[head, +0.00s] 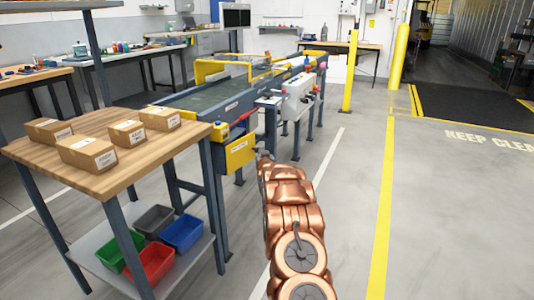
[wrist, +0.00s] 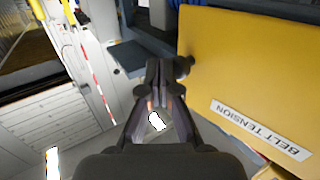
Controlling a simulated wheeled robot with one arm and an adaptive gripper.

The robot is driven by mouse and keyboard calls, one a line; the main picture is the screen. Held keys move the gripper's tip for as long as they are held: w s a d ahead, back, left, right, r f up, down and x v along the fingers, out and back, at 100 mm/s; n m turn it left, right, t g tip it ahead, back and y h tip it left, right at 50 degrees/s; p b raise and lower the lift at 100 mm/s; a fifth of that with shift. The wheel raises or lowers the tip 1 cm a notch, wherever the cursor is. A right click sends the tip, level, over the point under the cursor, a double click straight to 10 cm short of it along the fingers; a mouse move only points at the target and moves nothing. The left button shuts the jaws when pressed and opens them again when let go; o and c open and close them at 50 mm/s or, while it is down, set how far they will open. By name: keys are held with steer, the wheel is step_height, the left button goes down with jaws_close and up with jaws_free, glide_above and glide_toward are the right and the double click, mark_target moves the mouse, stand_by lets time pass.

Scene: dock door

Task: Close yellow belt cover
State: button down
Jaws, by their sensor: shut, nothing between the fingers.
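The yellow belt cover (head: 240,152) is a flat panel at the near end of the conveyor, below its bed. In the wrist view the cover (wrist: 250,65) fills the right side, with a white "BELT TENSION" label (wrist: 262,130) upside down. My gripper (head: 262,154) is just right of the cover's right edge in the head view, small and partly hidden by my arm. In the wrist view my gripper (wrist: 166,72) is shut and empty, its fingertips beside the cover's left edge. Whether they touch it I cannot tell. How far the cover stands open is not clear.
A wooden-topped table (head: 85,170) with several cardboard boxes stands left of the conveyor (head: 215,98), coloured bins on its lower shelf. A white control box (head: 298,97) sits on the conveyor's right side. The floor right of my arm is clear up to a yellow line (head: 383,205).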

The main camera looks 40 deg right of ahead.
mark_target(257, 150)
steer(key=shift+w+r+p, duration=0.1)
steer(key=shift+w+p, duration=0.45)
steer(key=shift+w, duration=1.25)
steer(key=s+d+p, duration=0.2)
steer(key=s+d, duration=0.3)
steer(key=s, duration=0.8)
steer(key=shift+p, duration=0.35)
steer(key=shift+d+r, duration=0.1)
steer(key=shift+r, duration=0.05)
